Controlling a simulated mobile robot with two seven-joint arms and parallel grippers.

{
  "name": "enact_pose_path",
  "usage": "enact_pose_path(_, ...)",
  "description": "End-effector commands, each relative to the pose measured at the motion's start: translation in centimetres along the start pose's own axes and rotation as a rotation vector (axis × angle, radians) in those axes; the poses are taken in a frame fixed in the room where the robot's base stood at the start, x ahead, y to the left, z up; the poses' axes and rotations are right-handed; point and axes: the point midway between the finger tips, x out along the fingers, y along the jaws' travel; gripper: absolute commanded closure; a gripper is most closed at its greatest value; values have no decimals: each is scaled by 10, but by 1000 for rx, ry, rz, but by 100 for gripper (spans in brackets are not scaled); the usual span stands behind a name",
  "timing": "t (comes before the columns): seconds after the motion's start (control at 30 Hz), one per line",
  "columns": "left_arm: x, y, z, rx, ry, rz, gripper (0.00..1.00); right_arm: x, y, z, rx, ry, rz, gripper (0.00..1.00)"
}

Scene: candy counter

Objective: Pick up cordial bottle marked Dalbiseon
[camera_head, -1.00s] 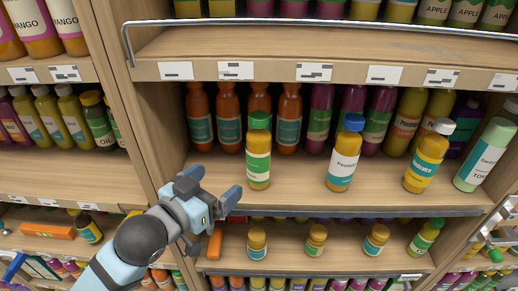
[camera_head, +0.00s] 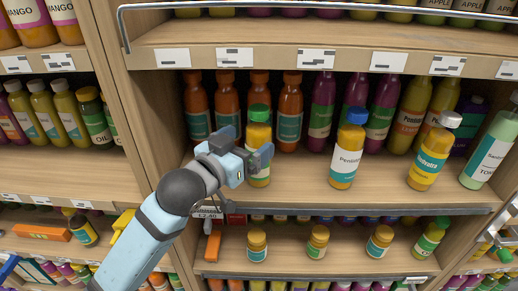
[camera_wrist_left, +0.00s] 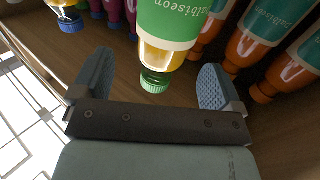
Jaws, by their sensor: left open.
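The cordial bottle with a green cap, yellow body and green-and-white label (camera_head: 259,130) stands at the front of the middle shelf. In the left wrist view this bottle (camera_wrist_left: 168,18) appears upside down; the visible lettering ends in "lbiseon". My left gripper (camera_head: 248,146) is open in front of it and covers part of its body in the head view. In the left wrist view the open fingers (camera_wrist_left: 153,78) lie to either side of the bottle's line, with the green cap between them in the picture and no contact visible. My right gripper is not in view.
A blue-capped bottle (camera_head: 348,150) and a white-capped bottle (camera_head: 432,155) stand to the right on the same shelf. Orange bottles (camera_head: 290,110) with teal labels stand behind. The shelf's metal front edge (camera_head: 350,211) runs below. Small yellow bottles (camera_head: 318,242) stand on the shelf beneath.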

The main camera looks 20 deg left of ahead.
Motion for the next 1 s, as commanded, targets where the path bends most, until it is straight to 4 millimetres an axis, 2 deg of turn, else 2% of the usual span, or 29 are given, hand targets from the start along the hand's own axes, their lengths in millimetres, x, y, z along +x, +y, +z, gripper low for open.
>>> enact_pose_path(0.3, 44, -3, -2, -1, 0, 0, 8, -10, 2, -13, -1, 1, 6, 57)
enact_pose_path(0.6, 49, -3, 0, 0, 0, 0, 8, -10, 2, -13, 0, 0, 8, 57)
enact_pose_path(0.67, 49, -3, 0, 0, 0, 0, 19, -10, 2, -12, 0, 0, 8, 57)
enact_pose_path(0.93, 49, -3, 0, 0, -1, 0, 81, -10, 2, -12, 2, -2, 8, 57)
enact_pose_path(1.0, 49, -3, -1, 0, 3, 0, 82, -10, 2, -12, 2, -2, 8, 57)
